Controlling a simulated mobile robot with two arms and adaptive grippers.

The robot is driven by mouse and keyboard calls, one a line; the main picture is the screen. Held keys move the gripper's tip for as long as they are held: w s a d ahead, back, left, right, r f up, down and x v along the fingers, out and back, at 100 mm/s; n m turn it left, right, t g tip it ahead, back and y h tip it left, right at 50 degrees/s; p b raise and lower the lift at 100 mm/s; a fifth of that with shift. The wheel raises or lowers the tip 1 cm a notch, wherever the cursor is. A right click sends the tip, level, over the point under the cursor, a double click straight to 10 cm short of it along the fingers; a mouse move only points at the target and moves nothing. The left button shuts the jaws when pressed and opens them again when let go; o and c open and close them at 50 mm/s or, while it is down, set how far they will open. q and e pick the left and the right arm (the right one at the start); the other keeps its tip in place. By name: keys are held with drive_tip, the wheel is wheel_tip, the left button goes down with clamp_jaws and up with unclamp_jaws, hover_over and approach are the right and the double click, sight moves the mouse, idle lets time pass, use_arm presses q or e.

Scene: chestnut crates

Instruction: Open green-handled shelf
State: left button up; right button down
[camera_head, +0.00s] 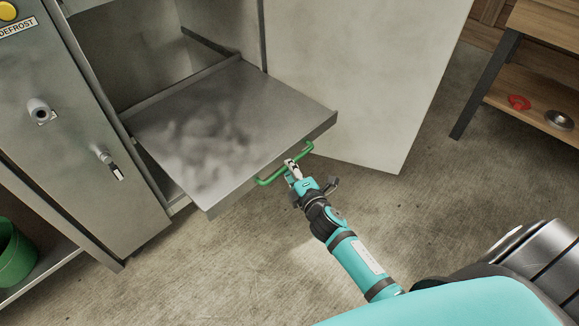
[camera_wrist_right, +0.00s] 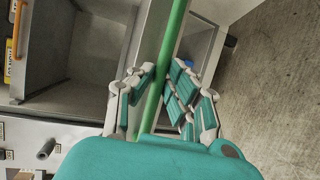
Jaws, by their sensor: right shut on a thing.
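The metal shelf (camera_head: 215,125) is pulled part-way out of a grey cabinet (camera_head: 115,180) and sticks out over the floor. A green handle (camera_head: 268,180) runs along its front edge. My right gripper (camera_head: 291,168) is shut on the green handle near its right part. In the right wrist view, the green handle (camera_wrist_right: 172,45) passes between the fingers of my right gripper (camera_wrist_right: 160,90). The shelf's top is bare, with dull smudged reflections. My left gripper is not in view.
The cabinet's white door (camera_head: 365,80) stands open to the right of the shelf. A wooden rack (camera_head: 540,95) with a red ring (camera_head: 519,102) stands at the far right. A green bucket (camera_head: 14,255) is at the lower left. Concrete floor (camera_head: 235,265) in front is clear.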

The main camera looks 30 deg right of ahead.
drive_tip(key=c, duration=1.3)
unclamp_jaws()
drive_tip(key=shift+c, duration=0.2)
drive_tip(key=s+r, duration=0.2)
drive_tip(key=s, duration=0.9)
drive_tip(key=shift+s+a, duration=0.3)
drive_tip(key=shift+s, duration=0.1)
drive_tip(key=shift+r, duration=0.1)
